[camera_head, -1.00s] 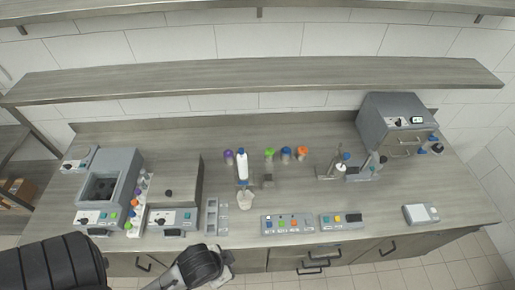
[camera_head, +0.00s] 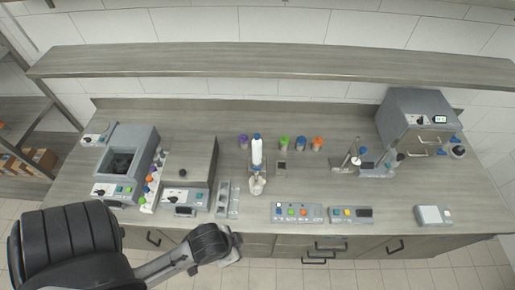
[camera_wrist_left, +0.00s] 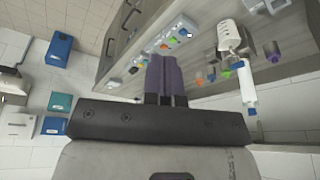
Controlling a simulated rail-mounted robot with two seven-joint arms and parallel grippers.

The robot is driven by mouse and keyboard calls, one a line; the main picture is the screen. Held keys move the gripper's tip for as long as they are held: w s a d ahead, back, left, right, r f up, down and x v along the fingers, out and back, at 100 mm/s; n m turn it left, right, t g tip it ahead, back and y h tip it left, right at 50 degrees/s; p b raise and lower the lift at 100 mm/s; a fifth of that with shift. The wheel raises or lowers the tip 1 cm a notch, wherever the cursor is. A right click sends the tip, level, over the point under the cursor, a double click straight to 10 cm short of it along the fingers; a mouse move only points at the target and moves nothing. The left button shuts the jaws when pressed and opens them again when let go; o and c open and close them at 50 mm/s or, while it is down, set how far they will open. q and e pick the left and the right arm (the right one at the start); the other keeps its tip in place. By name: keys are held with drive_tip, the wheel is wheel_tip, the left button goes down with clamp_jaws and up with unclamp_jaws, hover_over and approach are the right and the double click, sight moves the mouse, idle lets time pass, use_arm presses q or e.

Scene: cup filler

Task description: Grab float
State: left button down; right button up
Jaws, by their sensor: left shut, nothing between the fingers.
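I cannot tell for sure which thing is the float. A pale, clear cup-like piece (camera_head: 257,185) stands on the bench in front of a white bottle with a blue cap (camera_head: 256,152). The bottle also shows in the left wrist view (camera_wrist_left: 247,88). My left arm comes in from the left, low in front of the bench. My left gripper (camera_wrist_left: 163,72) is shut and empty in the left wrist view, its dark fingers together and apart from the bench items. Its fingertips are not clear in the head view. My right gripper is not in view.
A grey bath-like box (camera_head: 145,155) and a lidded box (camera_head: 200,160) stand at the left, with a row of coloured caps (camera_head: 152,180) between them. Button panels (camera_head: 298,212) line the front. A grey cabinet (camera_head: 415,110) stands at the right. A shelf (camera_head: 280,62) overhangs the bench.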

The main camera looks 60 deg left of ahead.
use_arm(q)
drive_tip(key=c, duration=0.9)
unclamp_jaws()
drive_tip(key=shift+o, duration=0.2)
drive_tip(key=shift+w, duration=0.1)
